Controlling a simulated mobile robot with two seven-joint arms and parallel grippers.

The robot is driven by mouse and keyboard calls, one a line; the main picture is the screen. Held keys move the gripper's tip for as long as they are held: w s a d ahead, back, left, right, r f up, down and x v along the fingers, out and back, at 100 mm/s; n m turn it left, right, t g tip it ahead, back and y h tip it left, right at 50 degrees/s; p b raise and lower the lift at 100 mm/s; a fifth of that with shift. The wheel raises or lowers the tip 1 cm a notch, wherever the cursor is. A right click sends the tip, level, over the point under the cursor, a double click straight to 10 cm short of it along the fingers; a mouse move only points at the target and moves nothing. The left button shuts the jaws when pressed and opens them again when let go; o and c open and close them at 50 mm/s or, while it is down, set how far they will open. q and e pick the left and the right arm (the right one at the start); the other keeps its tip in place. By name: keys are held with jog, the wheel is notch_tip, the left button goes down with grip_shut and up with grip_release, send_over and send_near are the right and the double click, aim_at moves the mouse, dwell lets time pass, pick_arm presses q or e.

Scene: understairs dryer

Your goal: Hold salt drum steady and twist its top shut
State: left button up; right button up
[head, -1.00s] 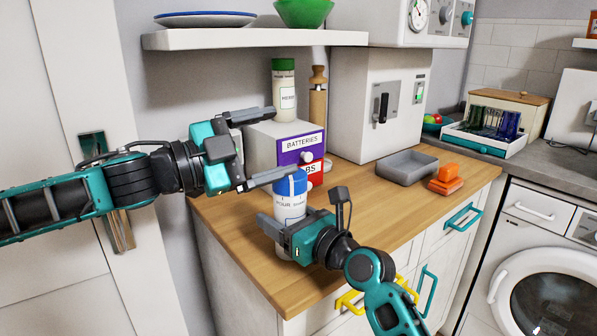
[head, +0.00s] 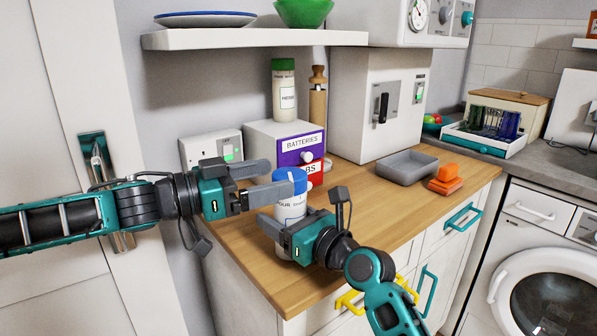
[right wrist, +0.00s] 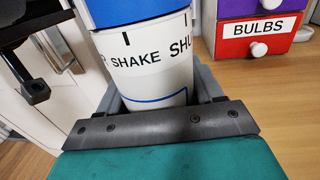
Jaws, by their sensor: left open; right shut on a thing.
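The salt drum (head: 291,212) is a white cylinder with a blue top (head: 290,178), upright near the left front edge of the wooden counter. In the right wrist view the drum (right wrist: 150,65) shows the words SHAKE and part of SHU, with dark tick marks above them below the blue top (right wrist: 120,12). My right gripper (head: 288,228) is shut around the drum's white body, low on it. My left gripper (head: 278,180) is open at the height of the blue top, its fingers reaching in from the left. Whether they touch the top cannot be told.
A drawer box (head: 262,140) labelled BATTERIES and BULBS stands behind the drum. A green-lidded jar (head: 284,95) and a wooden mill (head: 318,105) are behind it. A grey tray (head: 407,168) and an orange object (head: 446,180) lie right. The counter's (head: 365,215) middle is clear.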

aim_at(298, 171)
pick_arm(q)
jog(key=x, duration=0.6)
jog(key=shift+d, duration=0.1)
jog(key=c, duration=1)
